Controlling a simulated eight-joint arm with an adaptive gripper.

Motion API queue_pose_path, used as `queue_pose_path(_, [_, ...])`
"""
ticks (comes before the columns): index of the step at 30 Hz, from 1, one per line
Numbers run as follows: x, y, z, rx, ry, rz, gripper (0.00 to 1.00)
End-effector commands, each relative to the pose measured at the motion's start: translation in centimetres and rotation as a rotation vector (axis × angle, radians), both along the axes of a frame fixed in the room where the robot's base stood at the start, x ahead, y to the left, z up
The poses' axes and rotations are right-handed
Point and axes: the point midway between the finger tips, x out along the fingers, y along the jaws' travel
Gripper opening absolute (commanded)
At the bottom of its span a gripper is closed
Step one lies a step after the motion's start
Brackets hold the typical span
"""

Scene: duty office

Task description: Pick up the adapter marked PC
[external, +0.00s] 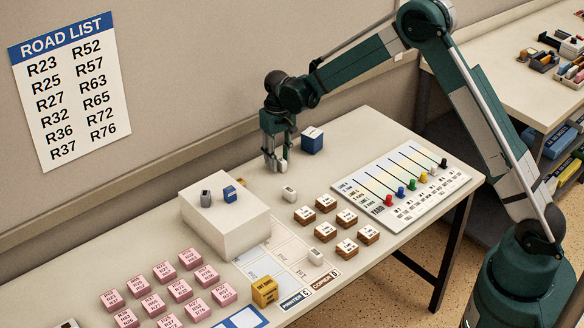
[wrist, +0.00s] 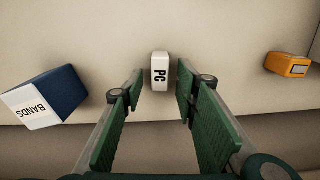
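The adapter marked PC (wrist: 160,72) is a small white block in the wrist view, its black letters turned sideways. My gripper (wrist: 161,78) is open, with one green finger on each side of the adapter and a visible gap on both sides. In the external view my gripper (external: 276,162) points down near the back of the table, left of the blue box. A pale patch shows at its fingertips there; I cannot tell adapter from finger pads. Two other small white blocks stand nearer the front, one by the brown tiles (external: 290,193) and one on the printed sheet (external: 315,256).
A blue box marked BANDS (wrist: 45,98) stands beside my gripper; it also shows in the external view (external: 312,142). An orange block (wrist: 287,65) lies on the other side. The wall is close behind.

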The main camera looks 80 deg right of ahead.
Motion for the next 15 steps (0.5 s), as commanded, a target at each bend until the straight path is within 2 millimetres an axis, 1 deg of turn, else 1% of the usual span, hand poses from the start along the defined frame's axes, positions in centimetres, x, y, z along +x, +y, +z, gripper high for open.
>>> queue_pose_path(4, [0.00, 0.00, 0.01, 0.000, 0.000, 0.000, 0.30])
queue_pose_path(10, [0.00, 0.00, 0.01, 0.000, 0.000, 0.000, 0.05])
queue_pose_path(15, [0.00, 0.00, 0.01, 0.000, 0.000, 0.000, 0.04])
